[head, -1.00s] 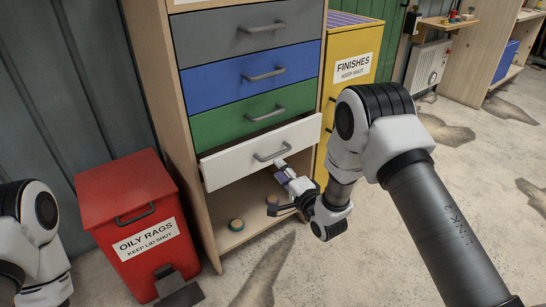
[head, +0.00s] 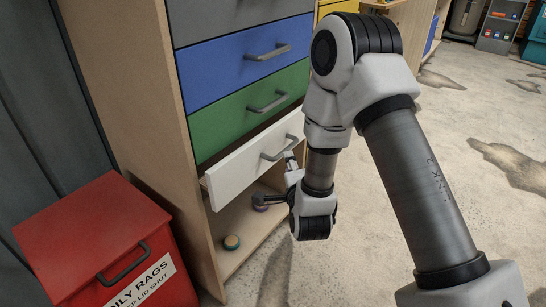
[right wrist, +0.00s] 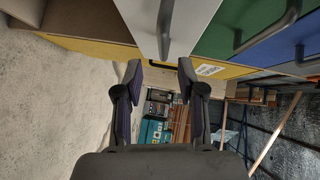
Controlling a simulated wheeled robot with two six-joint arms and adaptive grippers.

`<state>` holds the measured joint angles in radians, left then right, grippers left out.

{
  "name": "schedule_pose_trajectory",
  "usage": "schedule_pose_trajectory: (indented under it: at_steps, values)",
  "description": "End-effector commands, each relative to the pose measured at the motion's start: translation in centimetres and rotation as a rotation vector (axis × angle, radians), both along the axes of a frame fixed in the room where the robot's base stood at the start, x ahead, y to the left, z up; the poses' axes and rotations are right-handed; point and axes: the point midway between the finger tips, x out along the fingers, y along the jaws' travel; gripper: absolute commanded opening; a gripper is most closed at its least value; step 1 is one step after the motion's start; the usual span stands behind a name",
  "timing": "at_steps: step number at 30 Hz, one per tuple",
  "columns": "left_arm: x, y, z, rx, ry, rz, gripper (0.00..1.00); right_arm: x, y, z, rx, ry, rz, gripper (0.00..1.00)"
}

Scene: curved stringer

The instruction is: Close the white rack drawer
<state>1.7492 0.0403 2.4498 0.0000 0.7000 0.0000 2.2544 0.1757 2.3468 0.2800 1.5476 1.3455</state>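The white drawer (head: 255,160) is the lowest drawer of the wooden rack and stands partly out, its front ahead of the green drawer above. Its grey bar handle (head: 280,149) is on the front. My right gripper (head: 290,160) is at the handle's right end, mostly hidden by my own wrist. In the right wrist view its two fingers (right wrist: 159,70) are apart with nothing gripped. The handle (right wrist: 166,30) comes down from the top edge toward the gap between the fingertips; I cannot tell whether they touch. My left gripper is out of view.
The green drawer (head: 245,110) and blue drawer (head: 240,65) above look shut. A red oily-rags bin (head: 95,235) stands left of the rack. Concrete floor (head: 400,270) is free to the right.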

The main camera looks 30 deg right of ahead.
Motion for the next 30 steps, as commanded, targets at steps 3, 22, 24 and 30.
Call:
schedule_pose_trajectory:
  at_steps: [3, 22, 24, 30]
  values:
    - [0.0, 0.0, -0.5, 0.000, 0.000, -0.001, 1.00, 0.5, -0.2, 0.1, 0.002, -0.014, -0.001, 0.39]
    - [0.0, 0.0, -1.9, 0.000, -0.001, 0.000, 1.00, 7.3, -3.0, -0.8, 0.001, -0.012, 0.001, 0.39]
    - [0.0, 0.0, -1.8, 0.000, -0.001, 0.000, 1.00, 7.3, -3.0, -0.8, 0.001, -0.012, 0.001, 0.39]
    - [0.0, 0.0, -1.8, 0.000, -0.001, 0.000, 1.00, 7.3, -3.0, -0.8, 0.001, -0.012, 0.001, 0.00]
